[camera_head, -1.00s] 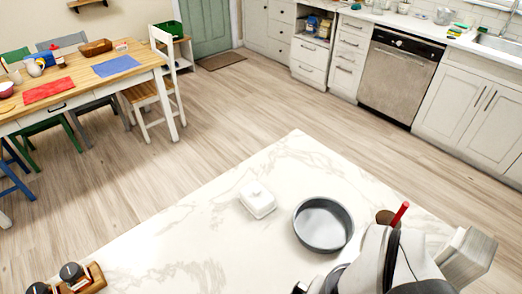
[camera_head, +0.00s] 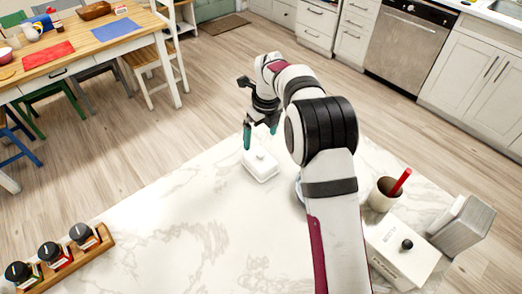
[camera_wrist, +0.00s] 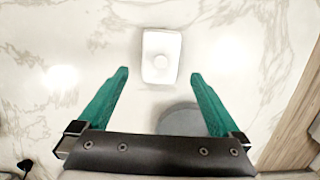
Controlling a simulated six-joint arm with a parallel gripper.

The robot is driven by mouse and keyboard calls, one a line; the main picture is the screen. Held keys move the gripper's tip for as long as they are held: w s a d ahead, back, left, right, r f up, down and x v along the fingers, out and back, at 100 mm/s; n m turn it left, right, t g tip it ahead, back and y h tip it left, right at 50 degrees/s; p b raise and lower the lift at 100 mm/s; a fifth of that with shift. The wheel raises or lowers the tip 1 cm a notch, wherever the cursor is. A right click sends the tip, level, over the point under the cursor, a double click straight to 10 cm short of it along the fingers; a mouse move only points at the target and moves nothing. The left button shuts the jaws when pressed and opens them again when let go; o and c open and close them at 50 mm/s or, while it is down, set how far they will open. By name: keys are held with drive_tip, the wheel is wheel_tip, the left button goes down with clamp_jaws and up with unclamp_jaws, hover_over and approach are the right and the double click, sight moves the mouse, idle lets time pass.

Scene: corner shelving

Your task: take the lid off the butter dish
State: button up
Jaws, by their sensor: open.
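The white butter dish (camera_head: 262,172) stands on the marble counter with its lid (camera_head: 259,161) on, a small knob at the lid's middle. In the wrist view the lid (camera_wrist: 161,70) shows from above, a pale rounded rectangle with a round knob, ahead of and between the fingertip lines. My gripper (camera_head: 260,138) hangs over the far side of the dish, its teal fingers apart with nothing between them. In the wrist view my gripper (camera_wrist: 159,76) is also wide open. No contact with the lid shows.
The grey round pan (camera_wrist: 182,121) is right beside the dish, mostly hidden behind my arm in the head view. A jar rack (camera_head: 70,258) is at left.

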sight(261, 153)
drive_tip(key=f, duration=1.1)
drive_tip(key=shift+w+a, duration=0.1)
drive_tip(key=shift+w, duration=0.15)
drive_tip(key=c, duration=1.1)
drive_tip(key=shift+d+r, duration=0.15)
drive_tip(key=shift+r, duration=1)
drive_tip(key=shift+d+r, duration=0.15)
drive_tip(key=shift+r, duration=1)
drive_tip(key=s+d+r, duration=0.3)
drive_tip(key=d+r, duration=0.4)
drive_tip(key=d, duration=0.4)
drive_tip(key=s+d+r+n+g, duration=0.1)
drive_tip(key=s+r+n, duration=0.4)
drive_tip(key=n, duration=0.4)
drive_tip(key=s+d+r+n+g, duration=0.1)
drive_tip(key=s+r+n, duration=0.4)
drive_tip(key=n, duration=0.4)
drive_tip(key=s+r+n+g+h, duration=0.1)
drive_tip(key=s+r+n, duration=0.4)
drive_tip(key=n, duration=0.4)
drive_tip(key=shift+d+r+n, duration=0.2)
drive_tip(key=shift+d+n, duration=0.1)
drive_tip(key=shift+d, duration=0.1)
